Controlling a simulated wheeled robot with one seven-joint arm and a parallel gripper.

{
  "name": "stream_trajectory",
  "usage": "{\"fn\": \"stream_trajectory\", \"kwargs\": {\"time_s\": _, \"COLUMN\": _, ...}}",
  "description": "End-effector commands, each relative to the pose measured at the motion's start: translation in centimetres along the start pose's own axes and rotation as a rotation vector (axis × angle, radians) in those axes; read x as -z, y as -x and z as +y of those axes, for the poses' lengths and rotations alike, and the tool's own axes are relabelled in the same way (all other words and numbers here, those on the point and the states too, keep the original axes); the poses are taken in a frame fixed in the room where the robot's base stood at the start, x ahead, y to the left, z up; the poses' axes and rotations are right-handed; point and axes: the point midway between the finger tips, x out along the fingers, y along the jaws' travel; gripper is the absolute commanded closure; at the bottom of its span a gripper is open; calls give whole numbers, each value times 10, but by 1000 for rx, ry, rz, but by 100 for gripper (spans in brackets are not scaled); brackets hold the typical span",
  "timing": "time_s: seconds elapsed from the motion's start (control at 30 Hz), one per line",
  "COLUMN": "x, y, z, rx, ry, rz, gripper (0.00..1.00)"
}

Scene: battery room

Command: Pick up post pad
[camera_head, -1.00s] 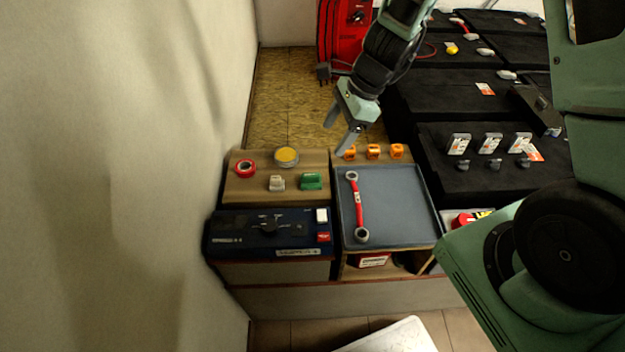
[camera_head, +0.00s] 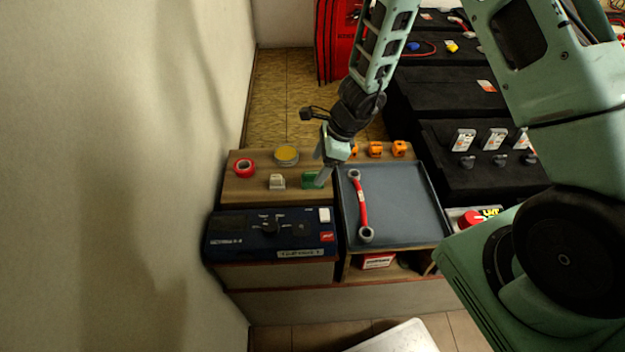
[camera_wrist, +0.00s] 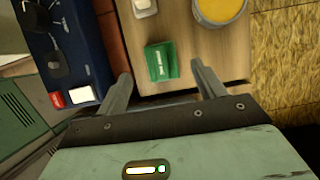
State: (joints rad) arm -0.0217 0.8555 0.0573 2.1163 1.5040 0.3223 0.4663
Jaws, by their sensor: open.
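A small green block (camera_wrist: 162,62) with white lettering, too small to read surely, lies on the wooden shelf board; it appears to be the post pad. The head view shows it (camera_head: 309,179) partly hidden behind a fingertip. My gripper (camera_wrist: 161,71) is open and empty, with one finger on each side of the block in the wrist view. In the head view my gripper (camera_head: 324,170) hangs over the board's right part. I cannot tell how high the fingers are above the board.
A whitish block (camera_head: 277,181), a red tape ring (camera_head: 245,167) and a yellow-topped tin (camera_head: 286,156) share the board. Orange pieces (camera_head: 376,149) stand to the right. A dark tray (camera_head: 410,205) holds a red-handled wrench (camera_head: 361,205). A blue device (camera_head: 270,235) sits in front.

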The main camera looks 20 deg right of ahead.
Motion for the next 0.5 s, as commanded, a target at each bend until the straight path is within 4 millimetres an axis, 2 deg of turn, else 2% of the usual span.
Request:
{"fn": "stream_trajectory", "kwargs": {"time_s": 0.23, "x": -1, "y": -38, "z": 0, "rx": -2, "ry": 0, "rz": 1, "gripper": 31}}
{"fn": "stream_trajectory", "kwargs": {"time_s": 0.5, "x": -2, "y": -45, "z": -1, "rx": 0, "ry": 2, "rz": 0, "gripper": 31}}
